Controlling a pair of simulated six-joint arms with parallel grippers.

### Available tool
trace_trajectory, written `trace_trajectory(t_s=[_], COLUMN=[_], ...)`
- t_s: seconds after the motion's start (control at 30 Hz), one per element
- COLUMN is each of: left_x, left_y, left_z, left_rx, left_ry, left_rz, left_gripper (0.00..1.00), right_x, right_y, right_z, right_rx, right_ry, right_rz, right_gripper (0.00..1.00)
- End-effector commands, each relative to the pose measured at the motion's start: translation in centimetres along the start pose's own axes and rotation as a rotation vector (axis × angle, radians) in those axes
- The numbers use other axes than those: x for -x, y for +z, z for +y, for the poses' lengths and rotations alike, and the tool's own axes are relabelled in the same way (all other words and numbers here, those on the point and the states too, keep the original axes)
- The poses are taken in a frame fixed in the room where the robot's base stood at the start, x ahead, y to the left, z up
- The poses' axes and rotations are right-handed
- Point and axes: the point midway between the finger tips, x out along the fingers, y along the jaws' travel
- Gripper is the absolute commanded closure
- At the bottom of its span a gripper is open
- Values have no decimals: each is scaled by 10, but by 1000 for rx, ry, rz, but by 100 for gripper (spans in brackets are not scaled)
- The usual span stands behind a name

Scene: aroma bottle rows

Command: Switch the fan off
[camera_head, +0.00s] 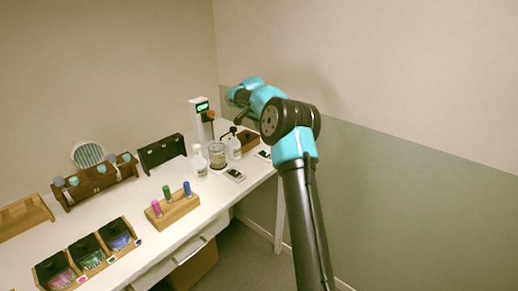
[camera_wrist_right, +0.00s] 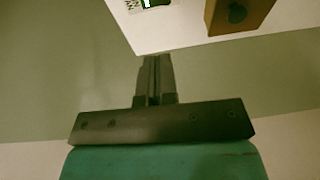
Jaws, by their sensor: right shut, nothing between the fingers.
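A round pale disc with slats, which looks like the fan (camera_head: 88,155), stands at the back left of the white table, behind a wooden bottle rack. Its lower part is hidden by the rack, and I cannot make out a switch or whether it turns. My right gripper (camera_wrist_right: 155,80) is shut and empty in the wrist view, with its fingers together near the table edge. In the head view my right arm reaches over the right end of the table, far from the fan; the fingertips are not clear there. My left gripper is not in view.
The white table (camera_head: 140,192) holds the bottle rack (camera_head: 97,183), a wooden stand (camera_head: 172,208) with coloured tubes, open bins (camera_head: 87,251) and a tall device (camera_head: 200,120). A wooden box (camera_wrist_right: 238,15) and a card (camera_wrist_right: 150,3) lie near the right edge.

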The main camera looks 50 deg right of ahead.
Motion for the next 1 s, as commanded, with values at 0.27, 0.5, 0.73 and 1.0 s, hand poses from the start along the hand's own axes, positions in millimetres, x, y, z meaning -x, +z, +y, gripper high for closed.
trace_trajectory(t_s=[0.27, 0.5, 0.73, 1.0], left_x=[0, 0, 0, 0], left_y=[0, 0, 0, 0], left_z=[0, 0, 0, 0], left_rx=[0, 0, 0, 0], left_ry=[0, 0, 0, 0], left_rz=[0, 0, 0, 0], left_gripper=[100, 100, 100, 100], right_x=[-15, -51, -91, -128], right_y=[0, 0, 1, 8], right_z=[0, 0, 0, -3], right_rx=[1, 1, 1, 2], right_ry=[2, 2, 2, 1], right_rz=[-1, -1, -2, 0], right_gripper=[100, 100, 100, 100])
